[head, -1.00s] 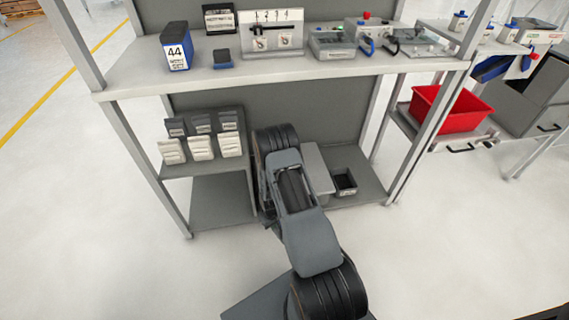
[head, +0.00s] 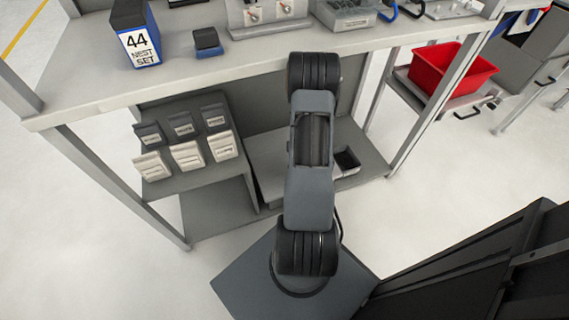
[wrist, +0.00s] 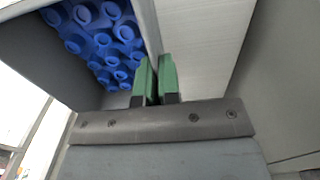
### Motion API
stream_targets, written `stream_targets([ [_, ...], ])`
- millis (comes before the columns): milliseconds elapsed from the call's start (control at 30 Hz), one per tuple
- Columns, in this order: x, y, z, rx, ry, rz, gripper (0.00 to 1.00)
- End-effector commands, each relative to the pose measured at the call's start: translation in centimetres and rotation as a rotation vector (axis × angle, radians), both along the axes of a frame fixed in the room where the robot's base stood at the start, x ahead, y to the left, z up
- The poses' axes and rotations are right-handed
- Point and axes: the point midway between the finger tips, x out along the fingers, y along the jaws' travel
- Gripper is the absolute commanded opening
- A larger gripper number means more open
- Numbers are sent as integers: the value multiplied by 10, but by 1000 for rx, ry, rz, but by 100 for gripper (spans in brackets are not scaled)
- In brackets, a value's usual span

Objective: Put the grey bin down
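In the wrist view, the grey bin (wrist: 48,62) is at upper left, filled with several blue round parts (wrist: 105,35). My gripper (wrist: 157,80) has green fingertips close together, one on each side of the bin's near side wall. It appears shut on that wall. In the head view my own arm covers the gripper, and I cannot make out the grey bin there. Whether the bin touches a surface beneath cannot be told.
A shelf rack (head: 90,100) stands ahead; its top holds a blue-and-white box (head: 137,40). Several labelled pouches (head: 187,155) sit on the lower left tier. A small dark box (head: 346,160) is on the lower shelf at right. A red bin (head: 450,72) stands farther right.

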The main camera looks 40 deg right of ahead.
Motion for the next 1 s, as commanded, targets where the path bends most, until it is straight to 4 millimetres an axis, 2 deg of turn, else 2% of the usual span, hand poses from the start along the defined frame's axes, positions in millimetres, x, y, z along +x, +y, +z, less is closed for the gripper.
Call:
stream_targets([
  [33, 15, 2, -11, -2, -1, 6, 0],
  [100, 31, 5, -18, -2, -1, 5, 0],
  [200, 44, 6, -37, 0, 0, 1, 0],
  [333, 57, 8, -52, 0, -1, -1, 0],
  [733, 72, 9, -69, -1, -1, -2, 0],
  [1000, 76, 9, -103, -1, -1, -4, 0],
])
